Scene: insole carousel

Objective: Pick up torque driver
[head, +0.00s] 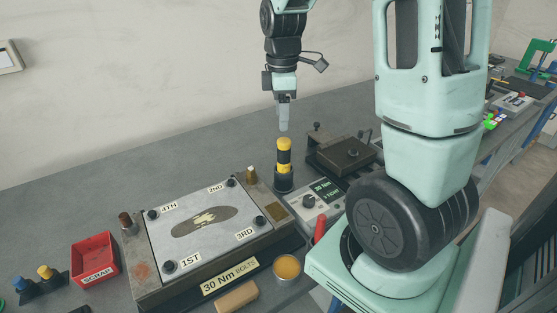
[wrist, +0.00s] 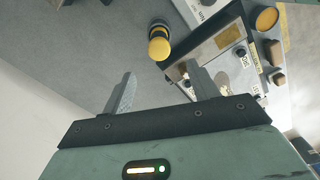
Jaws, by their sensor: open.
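The torque driver (head: 284,154), with a yellow and black handle, stands upright in a dark round holder (head: 284,181) on the grey bench. In the wrist view, the torque driver (wrist: 159,46) shows end-on, its round yellow top beyond the fingertips and roughly between them. My gripper (head: 284,124) hangs pointing down just above the driver in the head view. In the wrist view, my gripper (wrist: 162,82) has its two fingers spread apart with nothing between them. The driver's lower end is hidden in the holder.
A plate fixture (head: 146,243) with numbered bolts stands left of the driver. A control box with a display (head: 324,188) and a dark metal block (head: 343,155) stand close on its right. A red scrap bin (head: 95,258) is at left. The bench behind is clear.

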